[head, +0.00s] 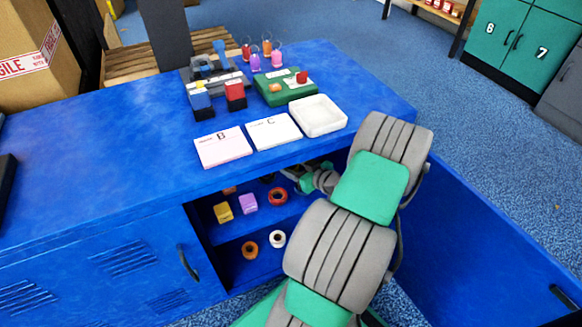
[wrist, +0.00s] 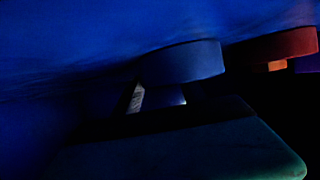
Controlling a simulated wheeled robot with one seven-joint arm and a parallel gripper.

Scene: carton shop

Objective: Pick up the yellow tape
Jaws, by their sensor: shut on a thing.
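No yellow tape roll can be made out in either view. My gripper (head: 292,174) reaches into the upper shelf of the open blue cabinet, partly hidden by the desk edge and my arm. In the dark wrist view my gripper (wrist: 160,97) is shut on a rounded, band-like thing (wrist: 182,62) that looks like a blue tape roll; its true colour is hard to tell. A red tape roll (head: 278,196) lies to the left of my gripper on the same shelf; it also shows in the wrist view (wrist: 270,45), behind the held roll.
A yellow block (head: 223,212) and a purple block (head: 249,203) stand on the upper shelf. An orange roll (head: 250,251) and a white roll (head: 278,239) lie on the lower shelf. The blue desktop (head: 110,135) above limits headroom. The open cabinet door (head: 490,255) is at right.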

